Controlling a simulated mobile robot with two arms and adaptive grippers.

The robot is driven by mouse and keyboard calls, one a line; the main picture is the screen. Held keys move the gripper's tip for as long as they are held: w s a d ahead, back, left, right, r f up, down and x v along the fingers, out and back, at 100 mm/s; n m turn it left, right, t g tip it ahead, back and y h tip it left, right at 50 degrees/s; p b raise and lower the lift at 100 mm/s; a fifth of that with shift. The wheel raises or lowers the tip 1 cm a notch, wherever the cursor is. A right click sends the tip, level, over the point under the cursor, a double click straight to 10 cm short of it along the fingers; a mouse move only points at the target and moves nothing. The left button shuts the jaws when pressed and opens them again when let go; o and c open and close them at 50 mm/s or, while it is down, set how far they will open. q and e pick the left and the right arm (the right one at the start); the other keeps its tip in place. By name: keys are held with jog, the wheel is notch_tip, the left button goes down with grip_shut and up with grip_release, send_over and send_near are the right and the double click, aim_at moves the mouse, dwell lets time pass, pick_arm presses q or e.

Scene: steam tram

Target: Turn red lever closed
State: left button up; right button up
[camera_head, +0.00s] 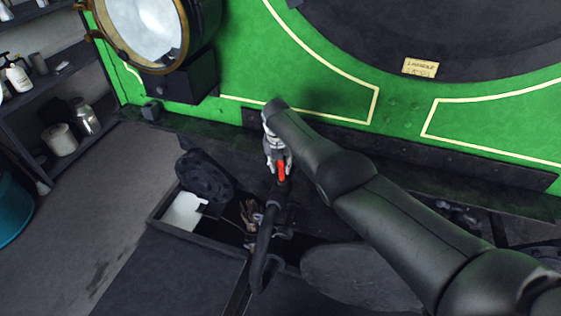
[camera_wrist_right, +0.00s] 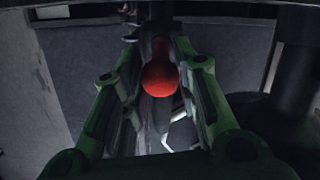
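The red lever (camera_head: 281,171) shows as a small red grip over the dark pipework below the green body panel. In the right wrist view its rounded red end (camera_wrist_right: 160,76) lies between the two green fingers, near the middle. My right gripper (camera_head: 279,162) points down at the lever, its fingers on either side of it. In the wrist view the fingers (camera_wrist_right: 161,62) stand apart, with narrow dark gaps beside the red end; firm contact is not visible. The lever's lower part is partly hidden in the head view. My left gripper is not in view.
A dark curved pipe (camera_head: 262,250) rises close to the lever. An open box (camera_head: 158,222) with a raised round lid (camera_head: 204,176) lies to the left. A large lamp (camera_head: 148,30) stands upper left. Shelves (camera_head: 42,84) stand far left, with clear floor (camera_head: 110,190) between.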

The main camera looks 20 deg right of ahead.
jog(key=shift+o, duration=1.1)
jog(key=shift+w+d, duration=0.1)
jog(key=v, duration=1.2)
